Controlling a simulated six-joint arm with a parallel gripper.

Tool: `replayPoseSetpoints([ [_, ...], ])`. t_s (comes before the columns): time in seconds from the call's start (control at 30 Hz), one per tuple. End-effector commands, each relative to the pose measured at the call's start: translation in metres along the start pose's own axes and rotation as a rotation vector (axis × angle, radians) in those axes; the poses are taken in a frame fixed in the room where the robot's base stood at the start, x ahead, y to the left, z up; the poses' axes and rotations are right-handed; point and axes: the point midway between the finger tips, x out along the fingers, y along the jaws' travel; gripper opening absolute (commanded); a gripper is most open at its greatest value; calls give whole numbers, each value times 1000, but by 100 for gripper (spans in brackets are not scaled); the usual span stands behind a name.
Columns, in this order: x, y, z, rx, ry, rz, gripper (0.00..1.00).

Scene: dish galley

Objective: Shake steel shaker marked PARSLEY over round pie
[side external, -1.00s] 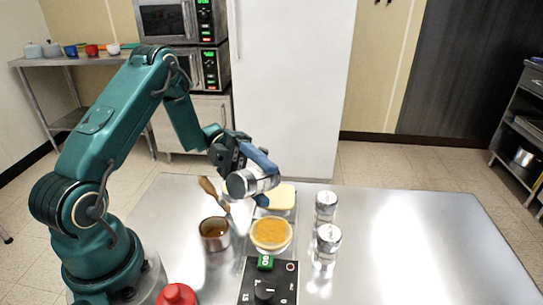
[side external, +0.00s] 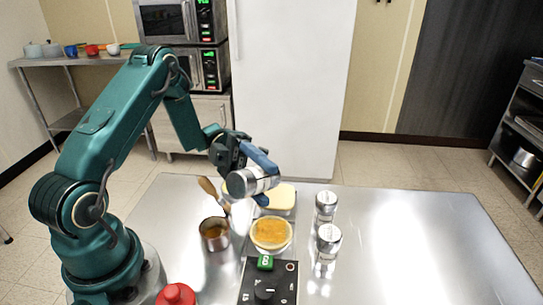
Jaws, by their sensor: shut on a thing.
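My gripper (side external: 262,174) is shut on a steel shaker (side external: 250,181), held tilted well over on its side above the table. The shaker's capped end points left and down; I cannot read its label. The round pie (side external: 271,234), with an orange-yellow top and pale rim, sits on the table below and slightly right of the shaker. Darker orange patches show on its top. Two more steel shakers stand upright right of the pie, one farther back (side external: 326,206) and one nearer (side external: 328,240); their labels are not legible.
A steel pot (side external: 214,233) with brown contents and a wooden-handled brush (side external: 208,188) stands left of the pie. A pale rectangular item (side external: 281,198) lies behind it. The table's right side (side external: 430,245) is clear.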

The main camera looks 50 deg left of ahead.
Motion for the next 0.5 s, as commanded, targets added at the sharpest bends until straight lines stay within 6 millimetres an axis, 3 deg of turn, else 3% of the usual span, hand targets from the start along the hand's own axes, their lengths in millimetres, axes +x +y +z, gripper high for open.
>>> replayPoseSetpoints([
  [0.17,-1,-1,2,106,0,47,0],
  [0.5,-6,-6,15,694,1,293,0],
])
